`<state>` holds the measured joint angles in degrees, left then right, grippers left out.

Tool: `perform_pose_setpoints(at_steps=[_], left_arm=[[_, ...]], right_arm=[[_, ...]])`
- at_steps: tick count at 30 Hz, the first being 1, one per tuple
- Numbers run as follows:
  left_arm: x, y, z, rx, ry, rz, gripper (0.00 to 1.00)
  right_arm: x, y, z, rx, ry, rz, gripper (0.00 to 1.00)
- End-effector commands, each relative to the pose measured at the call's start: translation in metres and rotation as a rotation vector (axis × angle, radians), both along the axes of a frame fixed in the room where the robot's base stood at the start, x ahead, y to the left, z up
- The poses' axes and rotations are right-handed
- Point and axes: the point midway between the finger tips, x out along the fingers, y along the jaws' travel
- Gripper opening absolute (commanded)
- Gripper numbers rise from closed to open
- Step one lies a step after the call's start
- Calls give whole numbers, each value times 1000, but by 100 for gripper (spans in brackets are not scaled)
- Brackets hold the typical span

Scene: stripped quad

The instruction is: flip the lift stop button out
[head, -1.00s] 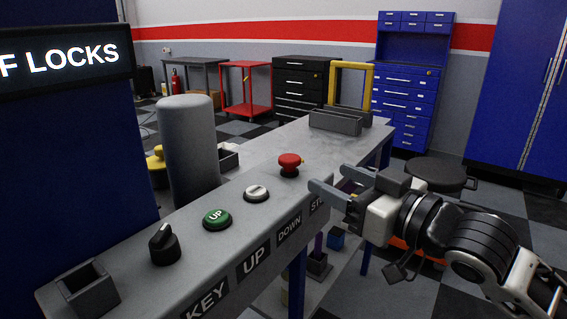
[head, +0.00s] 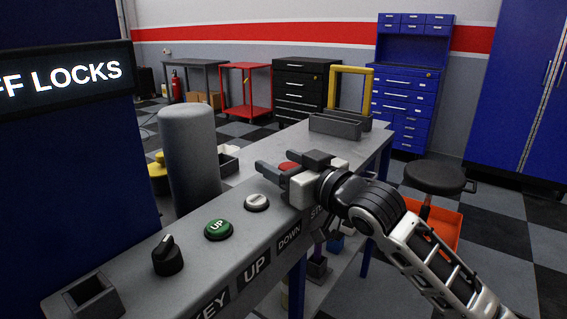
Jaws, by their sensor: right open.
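The red stop button (head: 288,166) is on the grey control bench (head: 222,266), above the label that starts with "ST". In the head view most of it is hidden by my right gripper; only a bit of its red top shows between the fingers. My right gripper (head: 286,163) is open, with one finger on the near left side of the button and one on the far right side. I cannot tell whether the fingers touch it. My left gripper is not in view.
Left of the stop button are a white button (head: 257,203), the green UP button (head: 218,229) and a black key knob (head: 167,255). A grey post (head: 190,160) stands behind them. A black stool (head: 434,177) stands at right.

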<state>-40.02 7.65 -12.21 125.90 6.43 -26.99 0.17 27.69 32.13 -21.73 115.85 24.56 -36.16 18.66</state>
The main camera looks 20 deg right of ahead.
Motion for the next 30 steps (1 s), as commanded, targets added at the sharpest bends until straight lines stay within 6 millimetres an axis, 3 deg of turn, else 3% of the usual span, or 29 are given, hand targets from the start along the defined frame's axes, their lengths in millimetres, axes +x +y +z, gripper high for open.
perform_pose_setpoints(at_steps=[2, 8, 17, 26, 27, 29, 30], left_arm=[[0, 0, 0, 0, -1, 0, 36], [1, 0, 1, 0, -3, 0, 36], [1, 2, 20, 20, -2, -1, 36], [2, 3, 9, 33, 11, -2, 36], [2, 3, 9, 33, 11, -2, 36], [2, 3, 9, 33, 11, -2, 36], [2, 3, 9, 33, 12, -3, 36]], right_arm=[[0, 0, 0, 0, 0, 0, 55], [0, 0, 0, 0, 0, 0, 0], [0, 0, 15, 1, 2, 0, 0], [0, 0, 15, 3, -6, 0, 0], [0, 0, 15, 3, -7, 0, 38], [0, 0, 15, 3, -7, 0, 54], [0, 0, 15, 3, -7, 0, 57]])
